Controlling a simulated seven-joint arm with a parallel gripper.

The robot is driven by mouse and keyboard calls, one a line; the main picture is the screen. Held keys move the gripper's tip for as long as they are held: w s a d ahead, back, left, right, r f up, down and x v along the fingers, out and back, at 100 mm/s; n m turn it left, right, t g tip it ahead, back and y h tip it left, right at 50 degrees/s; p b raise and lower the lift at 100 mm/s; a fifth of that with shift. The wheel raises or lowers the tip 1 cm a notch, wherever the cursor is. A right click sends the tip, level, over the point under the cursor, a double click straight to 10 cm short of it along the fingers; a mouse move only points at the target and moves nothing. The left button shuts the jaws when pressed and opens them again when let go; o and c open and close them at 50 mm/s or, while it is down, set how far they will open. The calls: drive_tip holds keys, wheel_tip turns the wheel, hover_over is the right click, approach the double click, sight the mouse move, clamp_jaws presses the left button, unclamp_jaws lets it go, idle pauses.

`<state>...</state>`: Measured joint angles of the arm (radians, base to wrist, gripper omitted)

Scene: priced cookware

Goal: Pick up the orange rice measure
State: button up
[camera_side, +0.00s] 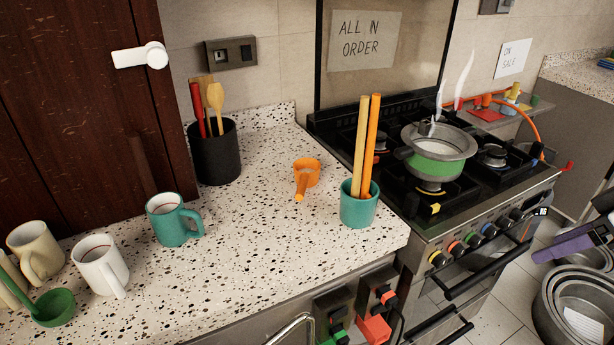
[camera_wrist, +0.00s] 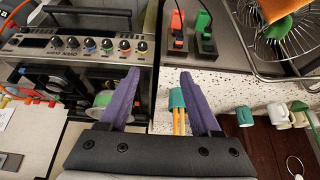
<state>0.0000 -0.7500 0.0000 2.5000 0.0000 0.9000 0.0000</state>
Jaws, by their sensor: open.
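The orange rice measure (camera_side: 307,173) stands on the speckled counter (camera_side: 260,225) in the side view, near the back middle. Its handle points toward the front, and something pale shows in its cup. I cannot make it out in the wrist view. My gripper (camera_side: 574,238) shows only in part at the right edge of the side view, in front of the stove and far to the right of the measure. In the wrist view my gripper (camera_wrist: 160,73) has its two purple fingers spread apart, with nothing held between them.
A teal cup (camera_side: 356,207) with tall sticks stands right of the measure. A black utensil pot (camera_side: 215,155) is behind left. Several mugs, including a teal mug (camera_side: 172,222), stand left. A steaming pot (camera_side: 434,165) sits on the stove. Stacked pans (camera_side: 560,305) are lower right.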

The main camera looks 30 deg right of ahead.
drive_tip(key=w+a+m+t+y, duration=0.25)
drive_tip(key=w+a+m, duration=0.35)
drive_tip(key=w, duration=0.7)
drive_tip(key=w+a+m+t+y, duration=0.1)
drive_tip(key=w+a+m+t, duration=0.25)
drive_tip(key=w+a, duration=0.75)
drive_tip(key=m+t+h, duration=0.4)
drive_tip(key=m, duration=0.6)
approach(305, 186)
drive_tip(key=shift+s+a+r, duration=0.2)
drive_tip(key=shift+s+a, duration=0.25)
drive_tip(key=shift+a, duration=0.1)
drive_tip(key=shift+s+a+r, duration=0.2)
drive_tip(key=shift+s+a, duration=0.25)
drive_tip(key=shift+a, duration=0.1)
drive_tip(key=f+m, duration=0.1)
drive_tip(key=s+f+m+t+h, duration=0.1)
drive_tip(key=s+f+m+h, duration=0.1)
drive_tip(key=shift+a+f+t+h, duration=0.2)
drive_tip(key=shift+f+t+h, duration=0.05)
drive_tip(key=shift+f+t, duration=0.15)
drive_tip(key=w+d, duration=0.1)
drive_tip(key=w, duration=0.8)
drive_tip(key=w+d, duration=0.1)
drive_tip(key=w, duration=0.3)
drive_tip(key=shift+w+d, duration=0.3)
drive_tip(key=shift+d, duration=0.05)
clamp_jaws()
